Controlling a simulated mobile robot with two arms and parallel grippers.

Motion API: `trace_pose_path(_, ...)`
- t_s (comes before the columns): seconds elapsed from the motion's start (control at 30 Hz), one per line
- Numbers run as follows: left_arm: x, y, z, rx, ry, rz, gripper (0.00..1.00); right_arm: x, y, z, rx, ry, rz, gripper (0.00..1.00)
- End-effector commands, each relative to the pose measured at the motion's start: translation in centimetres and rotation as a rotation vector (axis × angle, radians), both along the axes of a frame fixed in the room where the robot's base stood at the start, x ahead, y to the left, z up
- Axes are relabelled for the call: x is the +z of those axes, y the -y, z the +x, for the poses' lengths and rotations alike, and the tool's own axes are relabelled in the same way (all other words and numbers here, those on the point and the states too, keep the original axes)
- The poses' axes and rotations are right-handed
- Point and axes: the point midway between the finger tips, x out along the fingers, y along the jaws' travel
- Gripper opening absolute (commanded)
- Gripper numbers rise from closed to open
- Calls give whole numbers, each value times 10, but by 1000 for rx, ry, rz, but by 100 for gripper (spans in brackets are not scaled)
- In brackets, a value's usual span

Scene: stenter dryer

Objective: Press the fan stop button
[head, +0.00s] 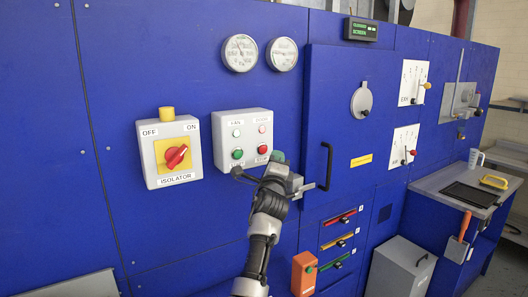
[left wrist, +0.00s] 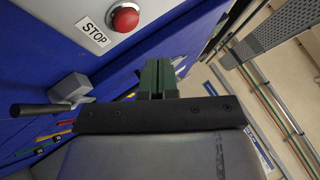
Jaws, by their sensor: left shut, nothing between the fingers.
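A light grey control box (head: 222,125) on the blue panel carries two small lamps above a green button (head: 237,154) and a red button (head: 262,149). Its small labels are hard to read in the head view. In the left wrist view a red button (left wrist: 124,17) sits beside a STOP label (left wrist: 93,33). My left gripper (head: 279,157) is at the box's lower right corner, just right of and below the red button. Its green fingers (left wrist: 158,78) are shut and empty, apart from the button in the left wrist view. My right gripper is in neither view.
A red and yellow isolator switch (head: 175,155) is left of the box. A black door handle (head: 327,166) stands out just right of my gripper. Two gauges (head: 240,53) are above. An orange box (head: 304,273) with buttons is below.

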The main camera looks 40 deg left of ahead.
Motion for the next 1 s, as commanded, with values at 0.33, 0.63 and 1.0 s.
trace_pose_path(0.33,0,-23,9,0,0,1,0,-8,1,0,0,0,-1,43)
trace_pose_path(0.63,0,-23,10,0,1,1,0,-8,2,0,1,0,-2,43)
trace_pose_path(1.0,0,-23,10,0,0,0,0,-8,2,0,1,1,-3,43)
